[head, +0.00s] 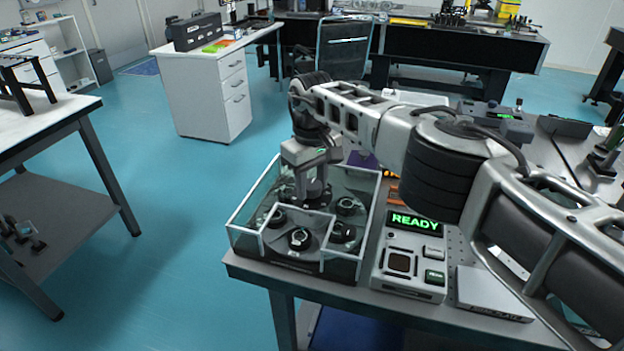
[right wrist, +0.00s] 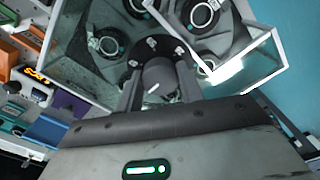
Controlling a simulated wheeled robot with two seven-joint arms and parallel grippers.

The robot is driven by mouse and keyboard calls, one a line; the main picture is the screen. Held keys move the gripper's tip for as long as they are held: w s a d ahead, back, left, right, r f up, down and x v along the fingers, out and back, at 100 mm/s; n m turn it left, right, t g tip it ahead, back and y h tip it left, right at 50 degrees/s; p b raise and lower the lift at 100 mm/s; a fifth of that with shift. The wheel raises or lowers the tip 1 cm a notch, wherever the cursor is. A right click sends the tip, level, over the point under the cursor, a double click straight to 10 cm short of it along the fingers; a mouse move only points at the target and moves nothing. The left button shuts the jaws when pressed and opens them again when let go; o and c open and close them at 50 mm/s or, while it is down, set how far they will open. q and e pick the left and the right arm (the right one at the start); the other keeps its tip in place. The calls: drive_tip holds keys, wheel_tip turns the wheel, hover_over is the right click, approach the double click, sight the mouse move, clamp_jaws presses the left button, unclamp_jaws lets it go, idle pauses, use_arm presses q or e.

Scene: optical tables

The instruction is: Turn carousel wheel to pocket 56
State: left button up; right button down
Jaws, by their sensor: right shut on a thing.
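The carousel wheel (head: 321,238) is a dark disc with several round pockets holding black-ringed parts, inside a clear-walled case (head: 243,241). It also shows in the right wrist view (right wrist: 172,28). My right gripper (head: 314,196) reaches down into the case from above. In the right wrist view, its fingers (right wrist: 160,88) are shut on the grey hub knob (right wrist: 158,74), which bears a white mark, at the wheel's middle. Pocket numbers are too small to read. My left gripper is not in view.
Right of the case stands a control box (head: 376,277) with a green READY display (head: 415,223) and buttons. A pale plate (head: 492,291) lies beside it. An orange-lit display (right wrist: 37,76) shows in the right wrist view. Blue floor (head: 180,240) is open on the left.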

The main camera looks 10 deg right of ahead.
drive_tip(key=shift+w+r, duration=0.1)
drive_tip(key=shift+r, duration=0.05)
drive_tip(key=c, duration=0.9)
unclamp_jaws()
